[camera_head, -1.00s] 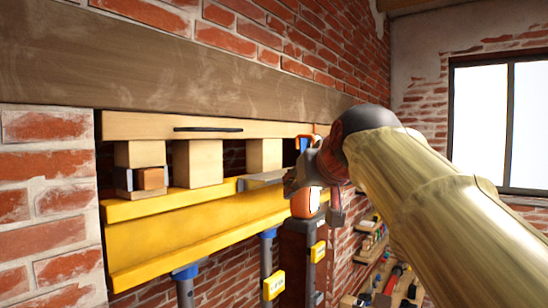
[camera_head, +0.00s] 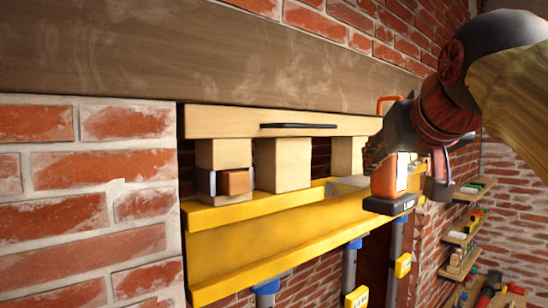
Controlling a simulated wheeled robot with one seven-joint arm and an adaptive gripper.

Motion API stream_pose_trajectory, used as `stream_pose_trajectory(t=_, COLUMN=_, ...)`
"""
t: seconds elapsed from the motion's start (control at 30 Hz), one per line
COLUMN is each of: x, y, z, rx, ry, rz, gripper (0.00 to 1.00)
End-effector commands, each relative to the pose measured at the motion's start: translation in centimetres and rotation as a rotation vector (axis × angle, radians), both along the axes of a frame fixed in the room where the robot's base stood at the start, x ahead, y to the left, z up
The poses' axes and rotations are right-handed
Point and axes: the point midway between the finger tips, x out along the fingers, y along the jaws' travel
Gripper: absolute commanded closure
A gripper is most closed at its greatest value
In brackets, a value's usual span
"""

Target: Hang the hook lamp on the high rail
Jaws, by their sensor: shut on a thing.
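The hook lamp (camera_head: 388,182) is orange and white with a dark base, and its orange hook (camera_head: 387,102) shows above it. My gripper (camera_head: 408,160) is shut on the lamp and holds it roughly upright at the right end of the wooden board (camera_head: 225,122). The gripper hides part of the lamp. A thin black bar (camera_head: 298,126) runs along the board's front; it may be the high rail, but I cannot tell for certain. The lamp is to the right of this bar and apart from it.
Wooden blocks (camera_head: 283,165) stand between the board and a yellow beam (camera_head: 270,245), which rests on blue-topped props (camera_head: 350,268). A large timber (camera_head: 230,60) crosses the brick wall above. Shelves with small items (camera_head: 462,235) are at the right.

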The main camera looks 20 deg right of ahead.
Motion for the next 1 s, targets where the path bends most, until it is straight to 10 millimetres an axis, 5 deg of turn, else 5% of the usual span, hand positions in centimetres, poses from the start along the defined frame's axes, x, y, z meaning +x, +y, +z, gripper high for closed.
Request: stream_pose_trajectory(t=1.0, x=8.1, y=3.0, z=0.2, rx=-0.001, ry=-0.003, rz=0.002, gripper=1.0)
